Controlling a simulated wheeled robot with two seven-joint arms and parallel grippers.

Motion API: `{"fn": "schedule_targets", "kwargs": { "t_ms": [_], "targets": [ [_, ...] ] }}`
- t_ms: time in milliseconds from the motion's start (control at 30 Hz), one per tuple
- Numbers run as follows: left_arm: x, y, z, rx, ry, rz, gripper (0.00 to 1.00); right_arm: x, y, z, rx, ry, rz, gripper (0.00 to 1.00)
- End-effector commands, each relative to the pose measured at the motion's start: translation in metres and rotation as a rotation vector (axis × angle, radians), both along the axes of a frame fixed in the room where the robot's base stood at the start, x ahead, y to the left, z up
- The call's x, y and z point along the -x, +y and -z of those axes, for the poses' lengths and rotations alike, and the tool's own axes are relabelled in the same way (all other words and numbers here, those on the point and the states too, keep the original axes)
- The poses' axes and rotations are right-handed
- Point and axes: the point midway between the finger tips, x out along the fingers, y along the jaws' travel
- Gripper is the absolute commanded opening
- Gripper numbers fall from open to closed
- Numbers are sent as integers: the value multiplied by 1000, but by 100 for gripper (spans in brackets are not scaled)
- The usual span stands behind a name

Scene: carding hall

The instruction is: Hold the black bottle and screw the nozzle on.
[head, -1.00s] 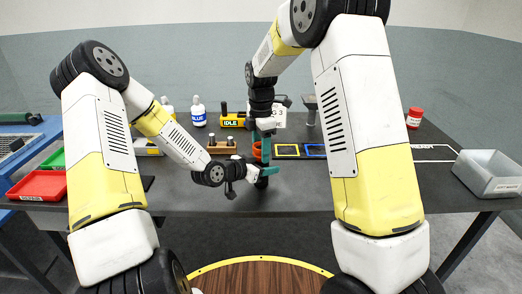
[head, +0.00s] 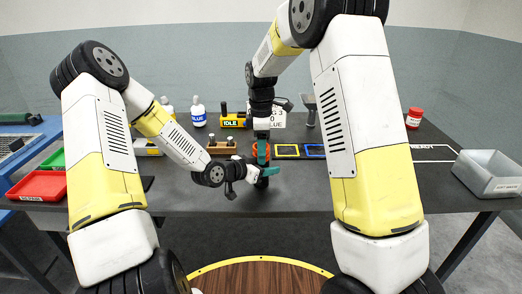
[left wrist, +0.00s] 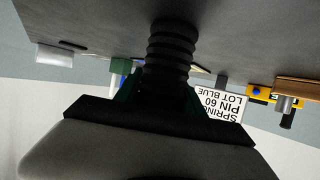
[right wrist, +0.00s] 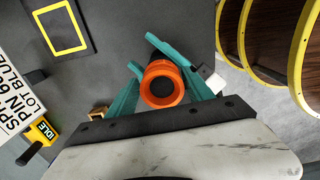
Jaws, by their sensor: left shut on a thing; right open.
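My left gripper (head: 266,173) is shut on the black bottle (head: 262,183), low over the table. In the left wrist view the bottle (left wrist: 172,45) is a dark ribbed cylinder between the fingers. An orange nozzle (head: 255,152) shows right above the bottle, behind a finger of my right gripper (head: 262,154). In the right wrist view the nozzle (right wrist: 155,97) is an orange ring with a dark centre, lying between the teal fingers. My right gripper is open, pointing down around it. I cannot tell how far the nozzle sits on the bottle.
A wooden block (head: 222,149), a yellow IDLE box (head: 232,121), a white lettered sign (head: 279,120) and a BLUE bottle (head: 198,114) stand behind. A red tray (head: 38,186) is left, a grey bin (head: 490,174) right. The front middle of the table is clear.

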Motion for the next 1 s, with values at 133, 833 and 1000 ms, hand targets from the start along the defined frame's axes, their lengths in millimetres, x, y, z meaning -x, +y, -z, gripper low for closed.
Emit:
{"fn": "schedule_targets", "kwargs": {
  "t_ms": [133, 833, 1000],
  "targets": [
    [-2, 2, 0, 0, -2, -6, 0, 3, 2, 1, -1, 9, -3, 71],
    [-1, 1, 0, 0, -2, -3, 0, 2, 1, -45, -1, 5, -2, 71],
    [-1, 1, 0, 0, -2, -3, 0, 2, 1, -47, -1, 8, -77, 66]
  ]
}}
